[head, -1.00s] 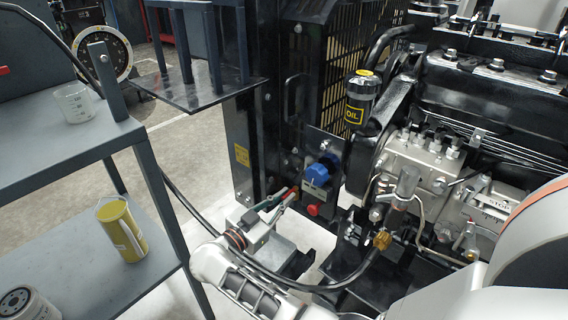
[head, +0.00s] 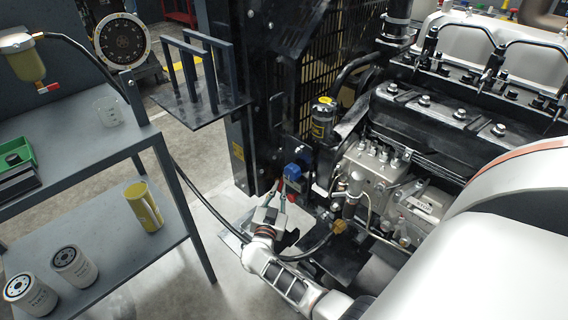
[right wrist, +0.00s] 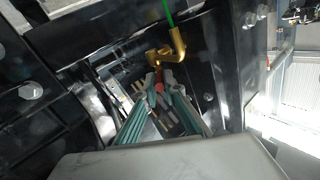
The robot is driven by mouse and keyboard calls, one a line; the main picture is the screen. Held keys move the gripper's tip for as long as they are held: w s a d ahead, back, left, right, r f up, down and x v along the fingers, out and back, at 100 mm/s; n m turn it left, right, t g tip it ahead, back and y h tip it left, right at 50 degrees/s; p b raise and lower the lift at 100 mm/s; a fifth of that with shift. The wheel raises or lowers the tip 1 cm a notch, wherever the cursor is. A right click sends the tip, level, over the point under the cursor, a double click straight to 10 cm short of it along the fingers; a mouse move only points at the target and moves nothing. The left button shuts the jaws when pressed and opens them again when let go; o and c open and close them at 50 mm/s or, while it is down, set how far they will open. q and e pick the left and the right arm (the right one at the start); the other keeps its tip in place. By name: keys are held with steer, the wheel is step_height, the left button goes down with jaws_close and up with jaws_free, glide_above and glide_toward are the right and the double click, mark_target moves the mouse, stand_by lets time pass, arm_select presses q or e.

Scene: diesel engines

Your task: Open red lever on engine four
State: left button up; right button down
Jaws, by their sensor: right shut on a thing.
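My right gripper (head: 279,194) reaches the lower front of the black engine panel, beside the blue knob (head: 292,172). In the right wrist view its green-grey fingers (right wrist: 160,88) close together on a small red lever (right wrist: 159,87), just below a brass fitting (right wrist: 172,50). The red lever (head: 282,184) is only a small spot at the fingertips in the head view, mostly hidden by them. A separate red knob (head: 291,197) sits just right of the fingers. The engine (head: 440,125) stands to the right; I see no number on it. My left gripper is not in view.
A grey shelf (head: 75,165) at left holds a beaker (head: 110,112), a yellow can (head: 144,207) and two white filters (head: 73,266).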

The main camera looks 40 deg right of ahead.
steer(key=shift+s+d+n+t+y+p, duration=0.15)
steer(key=shift+n+t+y+p, duration=0.3)
steer(key=shift+t, duration=0.1)
steer(key=shift+s+d+n+t+y+p, duration=0.1)
steer(key=shift+s+n+t+y+p, duration=0.05)
steer(key=shift+n+t+y+p, duration=0.35)
steer(key=c, duration=2.4)
jaws_free()
steer(key=v, duration=1.2)
